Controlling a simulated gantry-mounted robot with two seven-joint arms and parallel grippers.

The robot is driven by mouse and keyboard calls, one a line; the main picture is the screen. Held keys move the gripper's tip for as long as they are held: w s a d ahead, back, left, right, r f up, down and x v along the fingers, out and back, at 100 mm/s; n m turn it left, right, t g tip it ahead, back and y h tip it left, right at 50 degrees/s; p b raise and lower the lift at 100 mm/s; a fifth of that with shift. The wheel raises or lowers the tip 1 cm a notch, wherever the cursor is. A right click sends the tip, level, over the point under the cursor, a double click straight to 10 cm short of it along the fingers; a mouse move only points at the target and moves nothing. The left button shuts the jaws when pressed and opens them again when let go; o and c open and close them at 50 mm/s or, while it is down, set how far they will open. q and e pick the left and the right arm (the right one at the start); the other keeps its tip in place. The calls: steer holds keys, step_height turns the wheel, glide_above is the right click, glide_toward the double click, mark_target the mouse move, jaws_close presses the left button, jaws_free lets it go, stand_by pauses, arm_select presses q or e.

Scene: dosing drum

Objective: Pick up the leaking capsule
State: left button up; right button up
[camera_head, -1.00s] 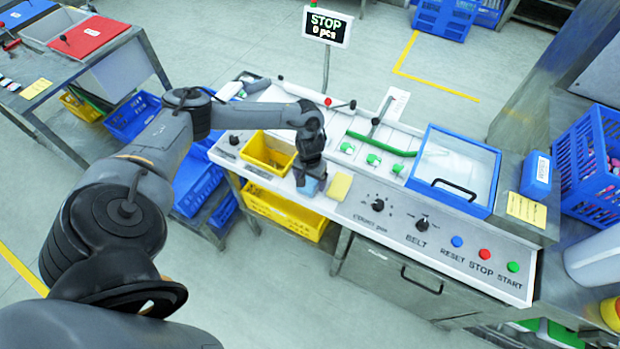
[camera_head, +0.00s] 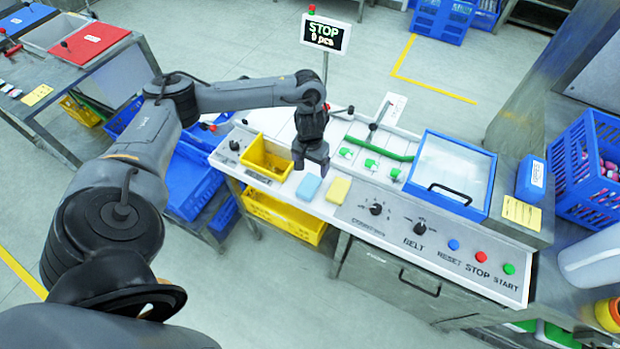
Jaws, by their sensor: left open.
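I cannot make out a leaking capsule in this view; any capsule on the white machine top (camera_head: 351,222) is too small or hidden. My left gripper (camera_head: 312,169) points down over the machine top, just behind a light blue block (camera_head: 309,188). It is open, with nothing visible between its fingers. The gripper and wrist hide part of the surface behind them. My right gripper is not in view.
A yellow block (camera_head: 339,190) lies right of the blue one. A yellow bin (camera_head: 248,155) stands left of the gripper. Right are green knobs, a green strip (camera_head: 385,150) and a blue-framed lid (camera_head: 452,205). A display (camera_head: 326,33) reads STOP, 0 pcs.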

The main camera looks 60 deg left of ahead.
arm_select(q)
steer(key=w+d+f+m+t+h, duration=0.1)
steer(key=w+d+f+m+t, duration=0.2)
steer(key=d, duration=0.7)
steer(key=d+f+m+h, duration=0.1)
steer(key=d+f+m, duration=0.25)
steer(key=d, duration=0.55)
steer(key=d+r+m+t+h, duration=0.1)
steer(key=d+r+m+t, duration=0.25)
steer(key=d, duration=0.85)
steer(key=s+r+n+y, duration=0.1)
steer(key=s+r, duration=0.2)
steer(key=s, duration=0.5)
steer(key=shift+a+r+y, duration=0.25)
steer(key=shift+y, duration=0.15)
steer(key=s+a+g, duration=0.1)
steer(key=s, duration=0.2)
steer(key=s+a+g, duration=0.1)
steer(key=s+a, duration=0.1)
steer(key=s, duration=0.1)
steer(key=s+a+g+y, duration=0.1)
steer(key=s+a, duration=0.1)
steer(key=s, duration=0.1)
steer(key=shift+a+f+n, duration=0.15)
steer(key=shift+n, duration=0.15)
steer(key=shift+c, duration=1.3)
steer(key=shift+w, duration=0.1)
